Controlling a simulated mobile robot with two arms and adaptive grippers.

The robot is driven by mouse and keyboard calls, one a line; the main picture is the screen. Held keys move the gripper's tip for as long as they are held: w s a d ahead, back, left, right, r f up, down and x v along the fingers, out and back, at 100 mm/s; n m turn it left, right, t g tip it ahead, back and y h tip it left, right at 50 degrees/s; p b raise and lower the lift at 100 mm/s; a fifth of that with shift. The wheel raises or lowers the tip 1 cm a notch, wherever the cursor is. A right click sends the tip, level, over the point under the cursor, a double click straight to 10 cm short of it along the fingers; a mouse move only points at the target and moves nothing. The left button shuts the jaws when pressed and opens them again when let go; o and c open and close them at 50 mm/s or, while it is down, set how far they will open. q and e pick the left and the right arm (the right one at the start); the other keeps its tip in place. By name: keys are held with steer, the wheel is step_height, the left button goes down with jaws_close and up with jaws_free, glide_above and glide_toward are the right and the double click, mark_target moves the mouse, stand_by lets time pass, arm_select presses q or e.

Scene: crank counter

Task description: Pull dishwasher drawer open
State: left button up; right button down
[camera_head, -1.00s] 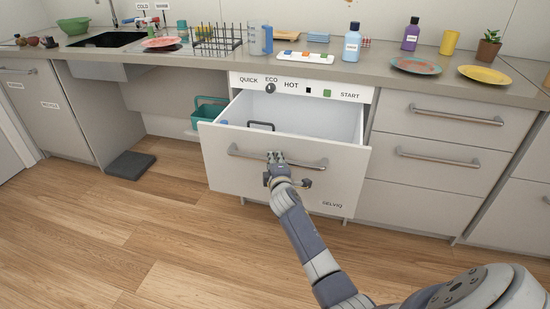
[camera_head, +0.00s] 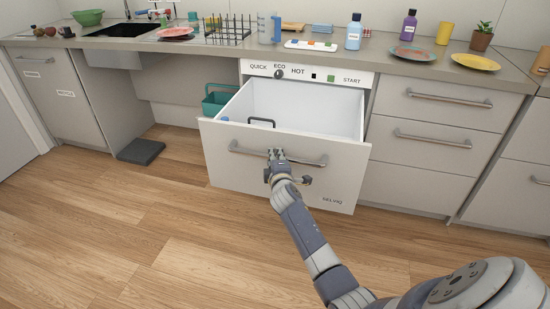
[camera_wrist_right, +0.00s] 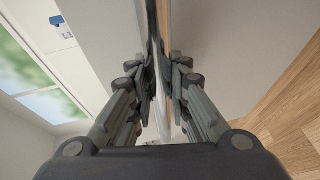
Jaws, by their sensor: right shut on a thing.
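The dishwasher drawer (camera_head: 225,175) is a white-fronted drawer standing well out from the counter, with its white inside (camera_head: 310,105) visible from above. A grey bar handle (camera_head: 305,160) runs across its front. My right gripper (camera_head: 275,153) is at the middle of this handle and shut on it. In the right wrist view, the fingers of my right gripper (camera_wrist_right: 162,75) close on the bar from both sides. A dark wire handle (camera_head: 261,122) shows inside the drawer near its left wall. My left gripper is not in view.
The control panel (camera_head: 350,78) is above the drawer. A teal bin (camera_head: 215,102) stands in the open bay at left, and a dark mat (camera_head: 141,151) lies on the floor. Closed drawers (camera_head: 430,145) are at right. The wooden floor (camera_head: 150,230) in front is clear.

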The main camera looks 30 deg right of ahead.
steer(key=c, duration=1.5)
jaws_free()
steer(key=shift+s, duration=0.2)
steer(key=v, duration=1.1)
steer(key=shift+s+a, duration=0.15)
steer(key=shift+s, duration=0.15)
